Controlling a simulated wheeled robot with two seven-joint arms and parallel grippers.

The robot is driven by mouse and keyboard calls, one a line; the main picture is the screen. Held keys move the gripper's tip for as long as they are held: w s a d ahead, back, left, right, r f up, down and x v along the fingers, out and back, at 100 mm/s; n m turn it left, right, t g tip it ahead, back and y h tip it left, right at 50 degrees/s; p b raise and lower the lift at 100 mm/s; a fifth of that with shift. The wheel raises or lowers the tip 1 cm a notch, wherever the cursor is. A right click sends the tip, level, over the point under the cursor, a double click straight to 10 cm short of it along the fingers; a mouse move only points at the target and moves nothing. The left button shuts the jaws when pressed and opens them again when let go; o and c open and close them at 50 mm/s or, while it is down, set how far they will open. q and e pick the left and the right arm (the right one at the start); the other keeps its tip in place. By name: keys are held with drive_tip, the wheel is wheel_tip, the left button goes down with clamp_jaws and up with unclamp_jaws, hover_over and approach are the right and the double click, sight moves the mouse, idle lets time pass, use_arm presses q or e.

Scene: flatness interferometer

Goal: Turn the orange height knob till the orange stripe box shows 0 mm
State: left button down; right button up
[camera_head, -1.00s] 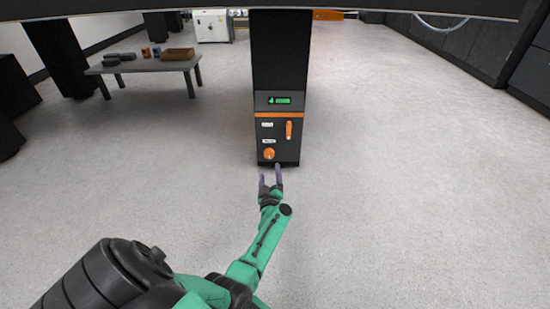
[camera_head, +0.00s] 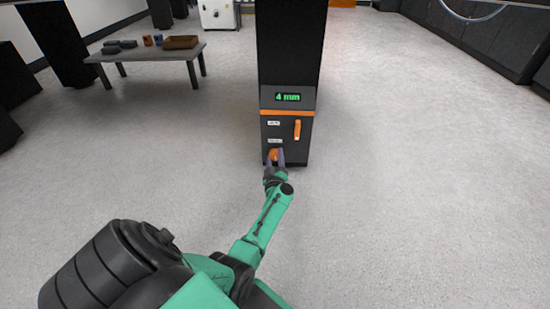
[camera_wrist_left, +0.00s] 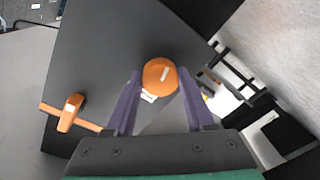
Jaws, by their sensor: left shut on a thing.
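The orange height knob (camera_head: 273,154) is low on the front of a black column box with an orange stripe (camera_head: 287,113). The box's display (camera_head: 288,97) reads 4 mm in green. My left gripper (camera_head: 274,160) is at the knob, its purple fingers on either side and shut on it. In the left wrist view the round knob (camera_wrist_left: 160,76), with a pale mark on its face, sits between the fingertips (camera_wrist_left: 160,88). Part of the knob is hidden by the fingers in the head view. My right gripper is not in view.
An orange lever (camera_head: 297,129) is on the same box, up and right of the knob, and shows in the left wrist view too. A low table (camera_head: 150,54) with small blocks and a brown tray stands at the back left. The floor around the box is clear.

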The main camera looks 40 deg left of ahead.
use_arm(q)
drive_tip(key=shift+n, duration=0.3)
drive_tip(key=n, duration=0.4)
drive_tip(key=shift+p, duration=0.4)
drive_tip(key=shift+n+h, duration=0.3)
drive_tip(key=shift+n, duration=2)
drive_tip(key=shift+f, duration=0.1)
drive_tip(key=shift+c, duration=1.3)
unclamp_jaws()
drive_tip(key=shift+s, duration=0.1)
